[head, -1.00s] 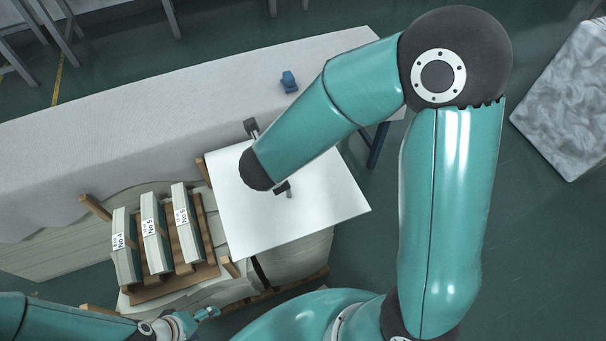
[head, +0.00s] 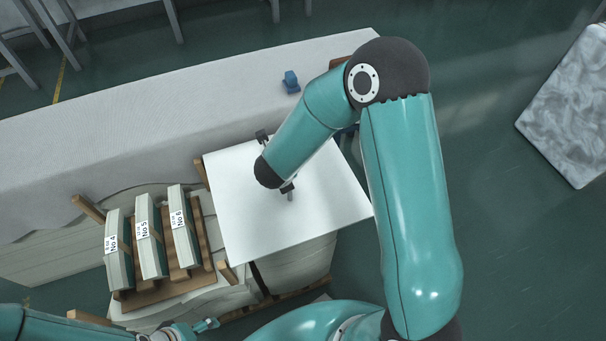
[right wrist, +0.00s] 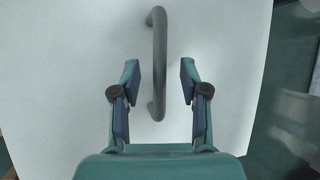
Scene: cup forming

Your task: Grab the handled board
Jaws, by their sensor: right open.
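The handled board is a white flat sheet (head: 240,225) lying on a stack in the middle of the head view. Its grey bar handle (right wrist: 158,40) shows in the right wrist view; in the head view only a short grey part of it shows past my arm. My right gripper (right wrist: 159,82) is open, with one finger on each side of the handle in the picture and gaps on both sides. In the head view my right forearm covers most of this gripper. My left gripper (head: 206,325) is at the bottom left, away from the board, and its opening is unclear.
Several numbered green-and-white blocks (head: 150,235) stand on a wooden rack left of the board. A long pale covered table (head: 130,135) lies behind, with a small blue object (head: 291,82) on it. A grey marbled slab (head: 572,110) is at the far right.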

